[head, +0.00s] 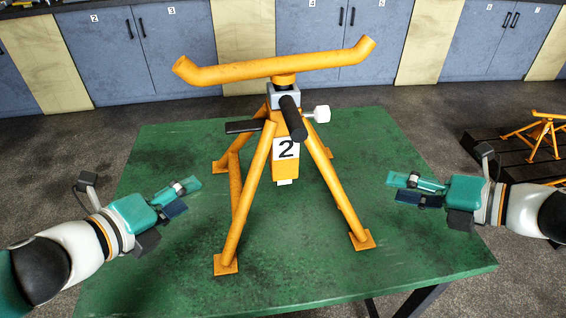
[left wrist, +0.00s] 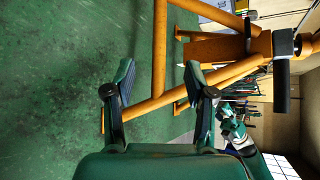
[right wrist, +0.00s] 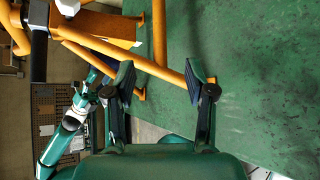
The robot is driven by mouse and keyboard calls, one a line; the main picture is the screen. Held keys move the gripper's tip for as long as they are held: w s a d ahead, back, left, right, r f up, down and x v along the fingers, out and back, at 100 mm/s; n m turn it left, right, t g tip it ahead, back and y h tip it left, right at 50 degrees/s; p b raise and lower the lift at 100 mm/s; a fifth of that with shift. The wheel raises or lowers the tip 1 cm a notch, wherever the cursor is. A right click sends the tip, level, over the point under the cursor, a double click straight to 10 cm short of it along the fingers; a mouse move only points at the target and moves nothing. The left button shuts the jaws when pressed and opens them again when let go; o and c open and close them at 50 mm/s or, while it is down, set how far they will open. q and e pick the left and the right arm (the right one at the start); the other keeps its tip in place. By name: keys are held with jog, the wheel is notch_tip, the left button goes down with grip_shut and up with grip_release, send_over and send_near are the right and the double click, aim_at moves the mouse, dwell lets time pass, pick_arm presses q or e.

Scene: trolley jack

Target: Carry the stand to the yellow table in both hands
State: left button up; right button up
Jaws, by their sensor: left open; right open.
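The orange stand (head: 285,165), marked with a black 2 on white, stands upright on its splayed legs on a green table (head: 390,285). It has a long crossbar with upturned ends on top. My left gripper (head: 188,196) is open and empty, left of the stand and apart from its legs. My right gripper (head: 396,188) is open and empty, right of the stand and apart from it. Both wrist views show stand legs beyond the spread fingers, in the left wrist view (left wrist: 160,55) and the right wrist view (right wrist: 160,35). No yellow table is in view.
A second, smaller-looking orange stand (head: 540,130) is on a dark slatted platform (head: 490,150) at the right. Numbered blue-grey cabinets (head: 150,55) line the back wall. Grey floor (head: 415,125) lies open between the table and the cabinets.

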aim_at(234, 174)
pick_arm(q)
jog(key=x, duration=1.5)
jog(key=shift+w+d+f, duration=0.1)
jog(key=shift+f, duration=0.1)
pick_arm(e)
jog(key=x, duration=1.5)
jog(key=shift+w+a+f, duration=0.1)
jog(key=shift+a, duration=0.1)
pick_arm(q)
grip_shut()
pick_arm(e)
grip_shut()
jog(key=shift+d, duration=0.1)
